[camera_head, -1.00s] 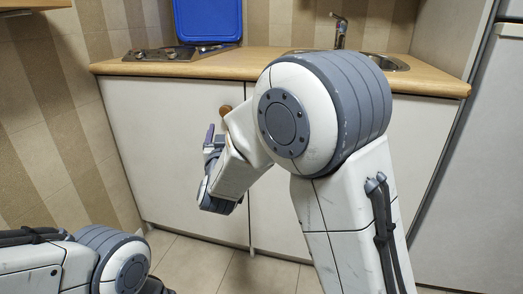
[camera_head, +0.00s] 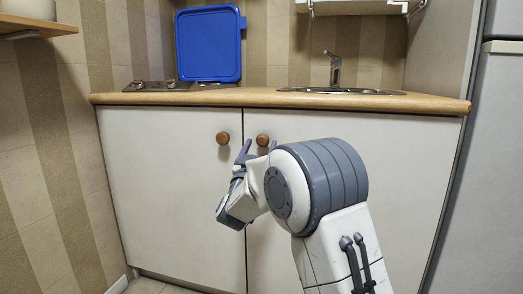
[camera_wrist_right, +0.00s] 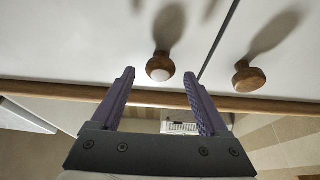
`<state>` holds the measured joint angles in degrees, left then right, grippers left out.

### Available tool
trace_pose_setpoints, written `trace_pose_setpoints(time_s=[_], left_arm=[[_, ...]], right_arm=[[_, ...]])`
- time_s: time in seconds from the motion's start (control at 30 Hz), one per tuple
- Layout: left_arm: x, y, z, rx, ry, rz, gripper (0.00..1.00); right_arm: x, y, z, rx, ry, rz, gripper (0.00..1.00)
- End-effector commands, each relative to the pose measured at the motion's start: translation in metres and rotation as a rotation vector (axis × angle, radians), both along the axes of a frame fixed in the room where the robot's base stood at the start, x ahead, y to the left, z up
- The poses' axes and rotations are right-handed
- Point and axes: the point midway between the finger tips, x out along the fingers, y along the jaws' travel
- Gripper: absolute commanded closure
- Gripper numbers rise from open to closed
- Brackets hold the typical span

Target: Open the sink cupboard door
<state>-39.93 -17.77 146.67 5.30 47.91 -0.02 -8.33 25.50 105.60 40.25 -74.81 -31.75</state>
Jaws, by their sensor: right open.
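The sink cupboard door (camera_head: 395,165) is the white right-hand door under the sink and is shut. Its round wooden knob (camera_head: 262,140) sits near its upper left corner. My right gripper (camera_head: 257,150) is open and empty just in front of the knobs. In the right wrist view, the sink door's knob (camera_wrist_right: 160,67) shows between and beyond the open fingers (camera_wrist_right: 158,90); the picture is upside down there. No contact with the knob is visible. My left gripper is out of view.
The left cupboard door (camera_head: 165,180) is shut, with its own knob (camera_head: 222,138) close beside; this knob also shows in the right wrist view (camera_wrist_right: 249,78). The worktop (camera_head: 260,98) overhangs above, with the sink (camera_head: 345,91), hob (camera_head: 155,86) and raised blue lid (camera_head: 209,45).

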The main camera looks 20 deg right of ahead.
Motion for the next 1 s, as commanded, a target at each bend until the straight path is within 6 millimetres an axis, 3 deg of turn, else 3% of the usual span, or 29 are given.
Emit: trace_pose_setpoints(time_s=[0.43, 0.47, 0.63, 0.67, 1.0], left_arm=[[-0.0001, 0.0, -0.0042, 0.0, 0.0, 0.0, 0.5], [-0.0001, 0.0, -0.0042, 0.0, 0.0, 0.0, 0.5], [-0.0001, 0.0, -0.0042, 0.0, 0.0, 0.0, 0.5], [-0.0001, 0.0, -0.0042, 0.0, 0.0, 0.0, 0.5], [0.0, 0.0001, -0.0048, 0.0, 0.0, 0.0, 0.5]], right_arm=[[0.0109, -0.0074, 0.0058, -0.001, 0.001, 0.001, 0.22], [0.0109, -0.0074, 0.0058, -0.001, 0.001, 0.001, 0.3], [0.0107, -0.0074, 0.0056, -0.001, 0.001, 0.001, 0.95], [0.0107, -0.0074, 0.0056, -0.001, 0.001, 0.001, 1.0], [0.0109, -0.0013, 0.0051, 0.0, 0.001, 0.014, 1.0]])
